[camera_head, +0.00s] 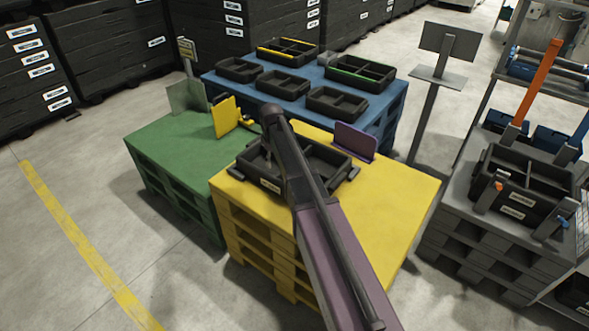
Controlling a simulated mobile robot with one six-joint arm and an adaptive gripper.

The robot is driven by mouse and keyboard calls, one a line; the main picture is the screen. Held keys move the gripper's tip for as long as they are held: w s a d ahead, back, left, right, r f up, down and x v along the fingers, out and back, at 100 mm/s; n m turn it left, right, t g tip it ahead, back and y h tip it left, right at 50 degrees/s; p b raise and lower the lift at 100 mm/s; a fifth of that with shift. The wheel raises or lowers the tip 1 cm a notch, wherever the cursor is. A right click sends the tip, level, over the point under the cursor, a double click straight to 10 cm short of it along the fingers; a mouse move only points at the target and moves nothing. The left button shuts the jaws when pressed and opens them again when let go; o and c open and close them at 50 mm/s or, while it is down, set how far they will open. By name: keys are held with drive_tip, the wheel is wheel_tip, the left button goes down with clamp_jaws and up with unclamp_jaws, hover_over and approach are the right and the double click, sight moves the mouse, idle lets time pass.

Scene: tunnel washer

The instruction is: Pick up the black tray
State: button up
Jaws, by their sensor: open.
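A black tray (258,178) with inner dividers and a white label on its front wall lies on the yellow pallet stack (385,205). My dark arm reaches over it from the lower right and hides part of its middle. Only a small part of my gripper (267,151) shows beside the arm, above or inside the tray. The fingertips are mostly hidden, and I cannot tell whether they touch the tray. The gripper is open and I see nothing held in it.
Several black trays stand on the blue pallets (225,87) behind. A purple plate (355,141) stands upright right of the tray, a yellow holder (226,117) on the green pallets (165,150). A grey stack at right bears a black crate (515,207). Floor at left is clear.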

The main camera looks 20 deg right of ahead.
sight(276, 178)
drive_tip(key=shift+f, duration=0.15)
wheel_tip(276, 178, down, 8)
drive_tip(key=b, duration=0.8)
drive_tip(key=shift+f+b, duration=0.2)
drive_tip(key=shift+b, duration=0.15)
idle(0.3)
drive_tip(key=shift+w+f+b, duration=0.2)
drive_tip(key=shift+f+b, duration=2.4)
clamp_jaws()
